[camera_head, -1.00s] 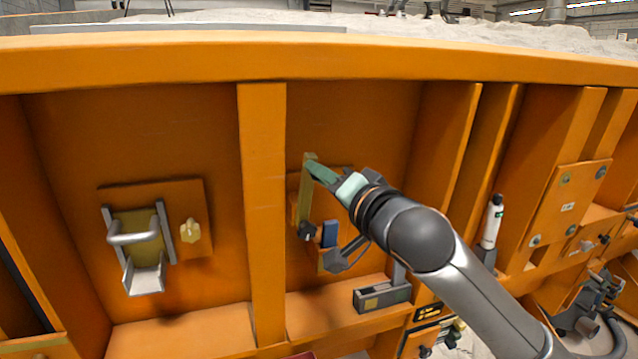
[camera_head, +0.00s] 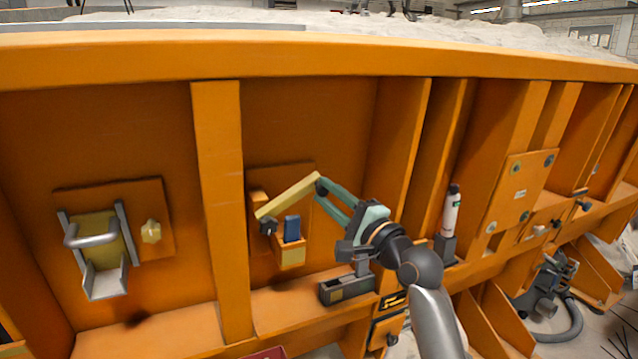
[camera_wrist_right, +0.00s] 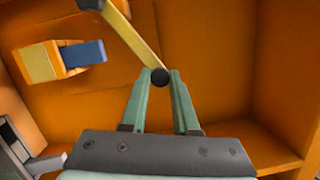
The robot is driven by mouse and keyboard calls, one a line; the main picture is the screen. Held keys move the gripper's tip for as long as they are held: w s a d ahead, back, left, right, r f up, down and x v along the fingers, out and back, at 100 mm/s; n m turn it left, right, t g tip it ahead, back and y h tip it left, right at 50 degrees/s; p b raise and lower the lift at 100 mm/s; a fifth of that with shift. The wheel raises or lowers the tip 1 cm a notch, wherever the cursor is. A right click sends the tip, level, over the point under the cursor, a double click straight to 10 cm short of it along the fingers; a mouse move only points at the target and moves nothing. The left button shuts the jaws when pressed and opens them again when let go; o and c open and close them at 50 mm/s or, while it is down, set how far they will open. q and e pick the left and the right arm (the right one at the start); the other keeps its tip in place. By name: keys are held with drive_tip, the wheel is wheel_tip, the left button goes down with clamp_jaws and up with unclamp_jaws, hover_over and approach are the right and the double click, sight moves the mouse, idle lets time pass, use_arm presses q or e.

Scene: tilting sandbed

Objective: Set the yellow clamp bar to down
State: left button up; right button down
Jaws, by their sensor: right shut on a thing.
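The yellow clamp bar (camera_head: 288,196) is tilted, running up and to the right from a dark pivot (camera_head: 268,226) on an orange plate. My right gripper (camera_head: 322,184) is shut on the dark knob at the bar's upper right end. In the right wrist view the bar (camera_wrist_right: 135,40) ends at the black knob (camera_wrist_right: 160,77), between the green fingertips of the gripper (camera_wrist_right: 160,76). A blue block (camera_head: 292,229) sits in an orange-yellow holder (camera_head: 290,254) below the bar, apart from it. My left gripper is not in view.
A grey bracket with a handle (camera_head: 92,240) and a yellow knob (camera_head: 151,231) are on the left panel. A grey box (camera_head: 347,288) sits on the ledge below my right arm. A white bottle (camera_head: 451,212) stands to the right. Upright orange ribs flank the clamp's bay.

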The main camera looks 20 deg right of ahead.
wheel_tip(320, 180, down, 6)
drive_tip(key=w+d+m+t, duration=0.1)
drive_tip(key=m, duration=0.5)
drive_tip(key=shift+d+m+h+b, duration=0.15)
drive_tip(key=shift+m+h+b, duration=0.25)
drive_tip(key=shift+w+f, duration=0.1)
drive_tip(key=shift+f, duration=0.05)
drive_tip(key=c, duration=0.9)
unclamp_jaws()
drive_tip(key=shift+c, duration=0.2)
drive_tip(key=b+v, duration=0.1)
drive_tip(key=v, duration=1.1)
drive_tip(key=shift+s+f+b, duration=0.25)
drive_tip(key=shift+f+b, duration=0.05)
drive_tip(key=shift+b, duration=0.1)
